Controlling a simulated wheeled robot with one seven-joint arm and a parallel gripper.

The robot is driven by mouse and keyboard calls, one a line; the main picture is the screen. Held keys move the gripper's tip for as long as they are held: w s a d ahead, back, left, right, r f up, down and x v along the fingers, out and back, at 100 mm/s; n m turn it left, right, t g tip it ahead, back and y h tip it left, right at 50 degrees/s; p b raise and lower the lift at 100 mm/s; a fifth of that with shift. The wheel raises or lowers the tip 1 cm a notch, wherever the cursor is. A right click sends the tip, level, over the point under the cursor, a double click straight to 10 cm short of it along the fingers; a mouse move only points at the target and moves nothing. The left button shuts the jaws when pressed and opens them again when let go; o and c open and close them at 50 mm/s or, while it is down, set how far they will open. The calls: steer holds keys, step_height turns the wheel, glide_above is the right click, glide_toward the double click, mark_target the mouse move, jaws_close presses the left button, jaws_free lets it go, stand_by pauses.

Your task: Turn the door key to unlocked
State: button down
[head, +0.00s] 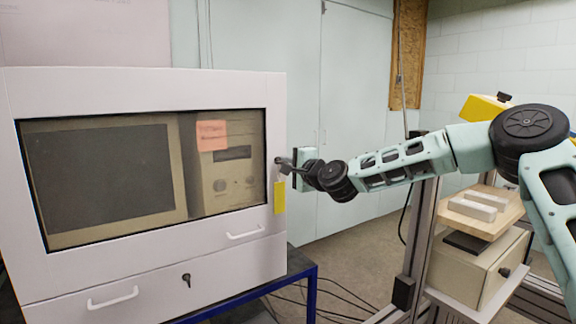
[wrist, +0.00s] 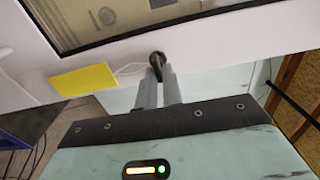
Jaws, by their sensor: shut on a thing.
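The door is the white-framed glass front (head: 140,85) of a cabinet at the left of the head view. Its dark key (wrist: 157,59) sits at the right side of the door frame. My gripper (head: 284,164) reaches it from the right. In the wrist view, the two grey fingers of my gripper (wrist: 158,76) are closed on the key's head. A yellow tag (head: 279,197) hangs just below the key; it also shows left of the fingers in the wrist view (wrist: 85,80). The keyhole and the key's shaft are mostly hidden, so I cannot tell its exact angle.
A drawer with a white handle (head: 113,298) and a second dark key (head: 186,280) is below the door. The door has its own white handle (head: 245,233). A blue-framed table (head: 312,285) carries the cabinet. A shelf with a beige box (head: 475,265) stands at right.

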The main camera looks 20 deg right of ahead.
steer(key=c, duration=1.6)
jaws_free()
steer(key=shift+s, duration=0.1)
steer(key=b+v, duration=0.1)
steer(key=v, duration=1.6)
steer(key=shift+b, duration=0.4)
steer(key=shift+s, duration=0.1)
